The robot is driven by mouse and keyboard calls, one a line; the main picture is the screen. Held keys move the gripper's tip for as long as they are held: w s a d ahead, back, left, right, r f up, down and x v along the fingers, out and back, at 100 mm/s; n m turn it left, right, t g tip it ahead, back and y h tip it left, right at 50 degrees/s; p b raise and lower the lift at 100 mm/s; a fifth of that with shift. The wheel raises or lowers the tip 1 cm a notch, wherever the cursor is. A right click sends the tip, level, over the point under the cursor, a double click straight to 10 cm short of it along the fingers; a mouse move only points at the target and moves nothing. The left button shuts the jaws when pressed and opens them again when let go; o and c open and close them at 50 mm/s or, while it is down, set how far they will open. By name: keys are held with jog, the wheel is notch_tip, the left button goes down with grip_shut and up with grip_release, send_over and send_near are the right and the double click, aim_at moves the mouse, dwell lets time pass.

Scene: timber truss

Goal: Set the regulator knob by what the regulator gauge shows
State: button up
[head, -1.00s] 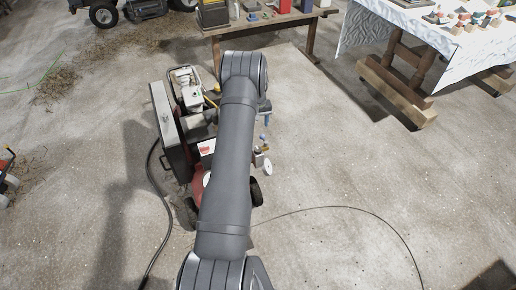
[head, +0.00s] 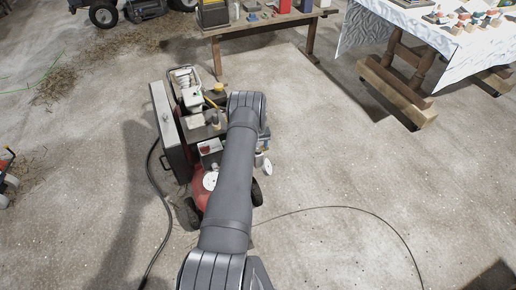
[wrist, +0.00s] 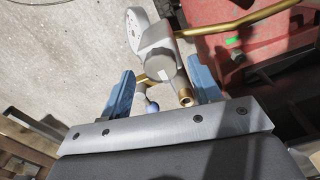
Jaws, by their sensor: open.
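In the wrist view my gripper (wrist: 162,84) is open, with its two blue fingers standing on either side of a grey rounded cylinder (wrist: 163,68), which looks like the regulator knob. I cannot tell whether either finger touches it. The regulator gauge (wrist: 135,29) is a pale round dial beyond it, seen at a steep angle, so its reading cannot be made out. Brass fittings (wrist: 185,95) and a small blue ball (wrist: 152,107) sit close by. In the head view a white dial (head: 266,167) shows right of my arm, which hides most of the gripper and regulator.
The red compressor (head: 200,192) stands on wheels beside a grey case (head: 170,130). In the wrist view a brass pipe (wrist: 240,26) runs over the red body. A black hose (head: 160,215) lies on the floor. Benches stand behind; the floor to the right is mostly clear.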

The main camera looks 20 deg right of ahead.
jog(key=shift+f, duration=0.65)
jog(key=c, duration=1)
jog(key=shift+m, duration=0.4)
jog(key=m, duration=0.4)
jog(key=shift+a+m, duration=0.1)
jog(key=shift+m, duration=2.1)
